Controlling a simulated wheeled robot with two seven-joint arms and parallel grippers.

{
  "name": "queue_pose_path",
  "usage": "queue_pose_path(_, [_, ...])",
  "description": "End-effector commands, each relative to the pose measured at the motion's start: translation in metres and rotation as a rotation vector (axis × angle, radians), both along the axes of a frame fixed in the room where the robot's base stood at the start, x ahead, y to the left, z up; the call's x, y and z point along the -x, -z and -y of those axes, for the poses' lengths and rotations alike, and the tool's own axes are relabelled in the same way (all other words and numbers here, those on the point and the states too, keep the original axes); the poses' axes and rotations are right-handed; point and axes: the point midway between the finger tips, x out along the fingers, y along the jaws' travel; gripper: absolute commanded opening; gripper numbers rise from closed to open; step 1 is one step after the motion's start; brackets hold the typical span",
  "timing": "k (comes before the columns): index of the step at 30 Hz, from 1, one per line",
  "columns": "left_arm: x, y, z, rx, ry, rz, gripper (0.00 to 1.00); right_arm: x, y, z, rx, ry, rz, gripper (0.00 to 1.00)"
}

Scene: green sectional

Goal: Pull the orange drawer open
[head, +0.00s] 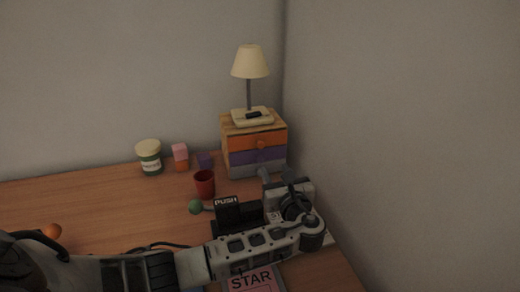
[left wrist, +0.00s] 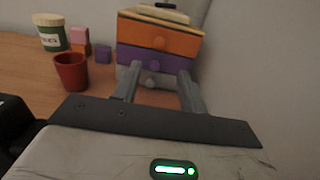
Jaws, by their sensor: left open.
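The orange drawer (head: 270,140) is the top one of a small wooden drawer box against the back corner. It looks shut, and its round orange knob (left wrist: 159,43) faces me. A purple drawer (left wrist: 132,57) and a grey drawer (left wrist: 130,76) lie below it. My left gripper (left wrist: 158,76) is open and empty in front of the box, with its fingers pointing at the lower drawers, below the orange knob. In the head view its fingers (head: 275,178) show just in front of the box's base. My right gripper is not in view.
A lamp (head: 250,62) with a dark item on its base stands on the box. A red cup (head: 205,184), a lidded jar (head: 149,158), pink, orange and purple blocks and a green ball (head: 195,207) are to the left. A wall rises close on the right.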

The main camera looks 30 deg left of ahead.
Motion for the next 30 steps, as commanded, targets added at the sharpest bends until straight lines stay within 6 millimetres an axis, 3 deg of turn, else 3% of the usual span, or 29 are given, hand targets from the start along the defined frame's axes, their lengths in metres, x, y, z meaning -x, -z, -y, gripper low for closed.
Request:
queue_pose_path(6, [-0.032,-0.001,-0.040,-0.002,-0.005,0.003,0.42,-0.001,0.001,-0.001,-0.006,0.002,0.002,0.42])
queue_pose_path(15, [-0.065,0.000,-0.079,0.001,-0.004,0.003,0.42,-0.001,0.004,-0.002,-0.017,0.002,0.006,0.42])
queue_pose_path(29, [-0.074,-0.001,-0.088,0.003,-0.002,0.002,0.42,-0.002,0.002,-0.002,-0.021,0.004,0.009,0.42])
queue_pose_path(30, [-0.073,-0.001,-0.088,0.003,-0.002,0.002,0.34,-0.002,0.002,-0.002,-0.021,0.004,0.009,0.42])
